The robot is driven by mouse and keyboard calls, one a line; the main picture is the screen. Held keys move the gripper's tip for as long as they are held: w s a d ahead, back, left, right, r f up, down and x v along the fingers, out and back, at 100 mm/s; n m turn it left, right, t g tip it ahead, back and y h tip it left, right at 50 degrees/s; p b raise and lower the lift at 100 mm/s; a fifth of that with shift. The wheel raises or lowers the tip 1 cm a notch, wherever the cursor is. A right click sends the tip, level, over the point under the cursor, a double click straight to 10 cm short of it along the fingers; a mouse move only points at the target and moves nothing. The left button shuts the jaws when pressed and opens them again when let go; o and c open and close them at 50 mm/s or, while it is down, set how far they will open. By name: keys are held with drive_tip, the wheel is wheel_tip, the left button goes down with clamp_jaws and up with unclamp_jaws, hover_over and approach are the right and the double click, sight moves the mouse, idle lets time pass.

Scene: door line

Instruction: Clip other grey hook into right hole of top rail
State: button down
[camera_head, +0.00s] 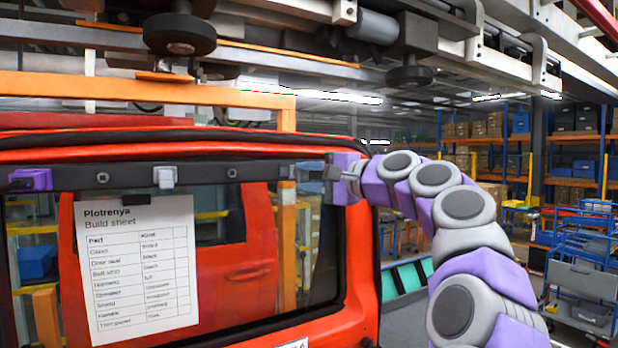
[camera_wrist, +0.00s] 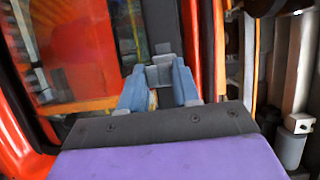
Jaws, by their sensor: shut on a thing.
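The dark top rail (camera_head: 200,174) runs across the top of the red door's window. One grey hook (camera_head: 165,177) sits on the rail left of its middle. A purple clip (camera_head: 30,180) sits at the rail's left end. A small round hole (camera_head: 232,172) shows right of the grey hook, and another (camera_head: 102,177) left of it. My gripper (camera_head: 322,172) is at the rail's right end, shut on the other grey hook (camera_wrist: 160,72), seen between the blue-grey fingers (camera_wrist: 158,90) in the wrist view. The hook appears at the rail; whether it is seated cannot be told. The right hole is hidden.
A build sheet (camera_head: 140,265) hangs below the left grey hook on a dark clip. An overhead carrier with rollers (camera_head: 180,35) and an orange beam (camera_head: 150,90) are above the door. Shelves and carts (camera_head: 590,250) stand far right.

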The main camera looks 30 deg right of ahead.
drive_tip(key=shift+a, duration=0.1)
idle(0.3)
drive_tip(key=shift+a+r, duration=0.1)
drive_tip(key=shift+a, duration=0.3)
drive_tip(key=shift+a, duration=0.55)
drive_tip(key=shift+w+r, duration=0.1)
drive_tip(key=shift+w, duration=0.2)
idle(1.7)
drive_tip(key=shift+w, duration=0.25)
drive_tip(key=c, duration=0.9)
unclamp_jaws()
drive_tip(key=shift+s, duration=0.1)
drive_tip(key=shift+o, duration=0.8)
